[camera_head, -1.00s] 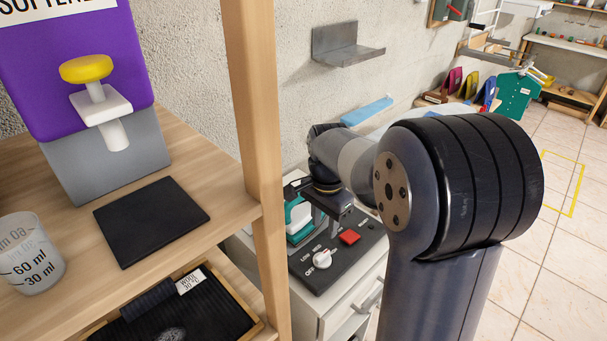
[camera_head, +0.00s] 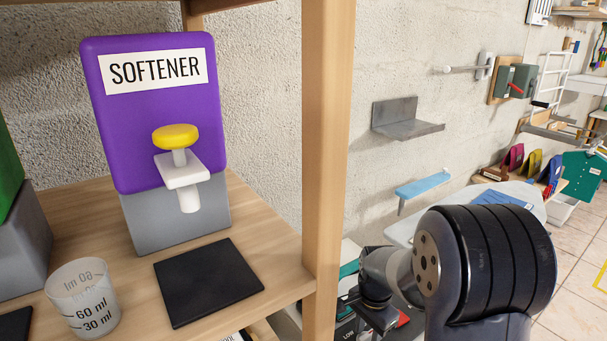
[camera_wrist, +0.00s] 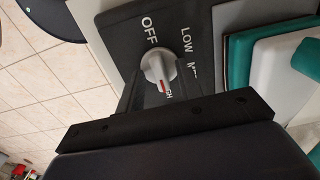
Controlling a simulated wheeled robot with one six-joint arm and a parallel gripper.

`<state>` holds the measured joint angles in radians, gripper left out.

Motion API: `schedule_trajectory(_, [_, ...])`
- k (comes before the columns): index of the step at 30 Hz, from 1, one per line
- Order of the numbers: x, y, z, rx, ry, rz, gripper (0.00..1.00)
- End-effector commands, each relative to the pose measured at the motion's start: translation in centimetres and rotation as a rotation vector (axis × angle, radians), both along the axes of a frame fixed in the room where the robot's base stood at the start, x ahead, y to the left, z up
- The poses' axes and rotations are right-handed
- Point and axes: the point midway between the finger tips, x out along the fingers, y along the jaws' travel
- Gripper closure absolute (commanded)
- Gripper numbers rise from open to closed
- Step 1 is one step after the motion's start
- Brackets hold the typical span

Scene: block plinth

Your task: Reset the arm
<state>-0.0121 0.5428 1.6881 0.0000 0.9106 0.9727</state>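My gripper (camera_head: 378,314) is low in the head view, at the end of my dark arm, which rises at the lower right. It is over the control panel, partly hidden by the shelf post and the picture's bottom edge. In the wrist view, a black bar with screws (camera_wrist: 165,118), part of my gripper, crosses the lower middle. Beyond the bar is a grey dial (camera_wrist: 158,68) on a dark panel (camera_wrist: 128,38) marked OFF and LOW. The dial's red mark points toward a partly hidden label ending in GH.
A wooden shelf post (camera_head: 328,170) stands close left of my arm. The shelf holds a purple SOFTENER dispenser (camera_head: 150,125), a black pad (camera_head: 208,281) and a measuring cup (camera_head: 84,298). A grey wall bracket (camera_head: 408,120) and a light-blue wall piece (camera_head: 423,184) are beyond. Tiled floor is open at right.

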Motion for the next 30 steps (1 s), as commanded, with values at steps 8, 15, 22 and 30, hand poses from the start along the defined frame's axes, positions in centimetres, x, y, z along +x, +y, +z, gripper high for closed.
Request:
schedule_trajectory(8, [0.0,0.0,0.0,0.000,0.000,-0.016,0.65])
schedule_trajectory(15, [0.1,0.0,3.2,0.000,-0.006,-0.037,0.65])
schedule_trajectory(22, [0.1,0.0,7.8,0.000,-0.006,-0.037,0.65])
schedule_trajectory(30, [-0.1,0.0,8.5,0.000,0.006,-0.037,0.65])
